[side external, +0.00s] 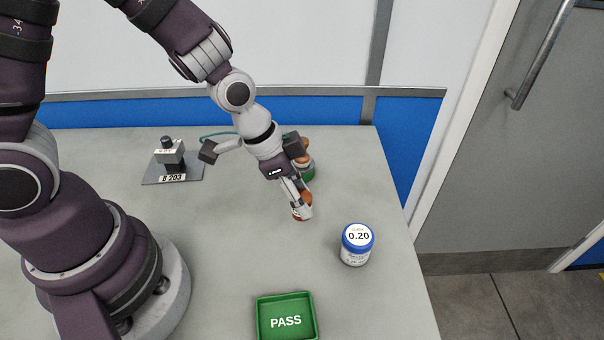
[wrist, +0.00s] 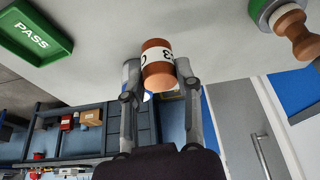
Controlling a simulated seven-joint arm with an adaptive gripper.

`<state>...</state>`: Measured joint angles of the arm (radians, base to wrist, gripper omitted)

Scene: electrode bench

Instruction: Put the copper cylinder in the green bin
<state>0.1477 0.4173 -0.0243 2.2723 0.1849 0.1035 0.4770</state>
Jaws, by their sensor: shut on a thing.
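The copper cylinder (wrist: 158,80) has a white label band with dark print. My gripper (side external: 301,214) is shut on it; the wrist view shows one finger on each side of it (wrist: 158,72). In the side external view the copper cylinder (side external: 302,199) is partly hidden by the fingers. I cannot tell whether it touches the table. The green bin (side external: 286,295), marked PASS, stands at the front of the table. It also shows at the upper left of the wrist view (wrist: 62,54).
A white jar with a blue lid (side external: 357,245), reading 0.20, stands right of my gripper. Behind the gripper is a wooden-handled thing with a green base (side external: 309,173). A dark stand on a plate (side external: 172,160) labelled B 203 is at back left. The table between gripper and bin is clear.

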